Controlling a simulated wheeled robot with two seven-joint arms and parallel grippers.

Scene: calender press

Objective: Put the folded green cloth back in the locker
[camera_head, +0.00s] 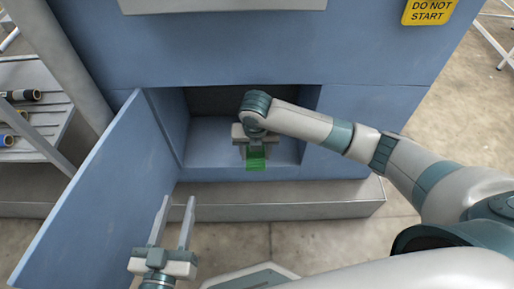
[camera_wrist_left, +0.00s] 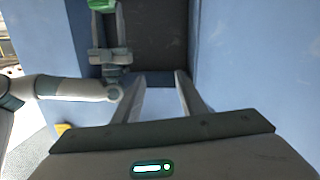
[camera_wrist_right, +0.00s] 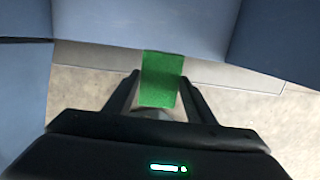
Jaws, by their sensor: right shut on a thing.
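The folded green cloth (camera_head: 257,163) is held between the fingers of my right gripper (camera_head: 256,157) at the locker opening. In the head view it overlaps the front edge of the locker floor; I cannot tell if it touches. It also shows in the right wrist view (camera_wrist_right: 161,79), between the fingers, and at the top of the left wrist view (camera_wrist_left: 102,5). The locker (camera_head: 208,135) is open, its blue door (camera_head: 100,185) swung out to the left. My left gripper (camera_head: 175,208) is open and empty, in front of the opening beside the door.
A grey ledge (camera_head: 300,198) runs below the locker. A shelf rack (camera_head: 40,125) with rolls stands at the left. A yellow "DO NOT START" sign (camera_head: 430,12) hangs on the blue machine front (camera_head: 250,50). The locker floor on the left of my right gripper looks bare.

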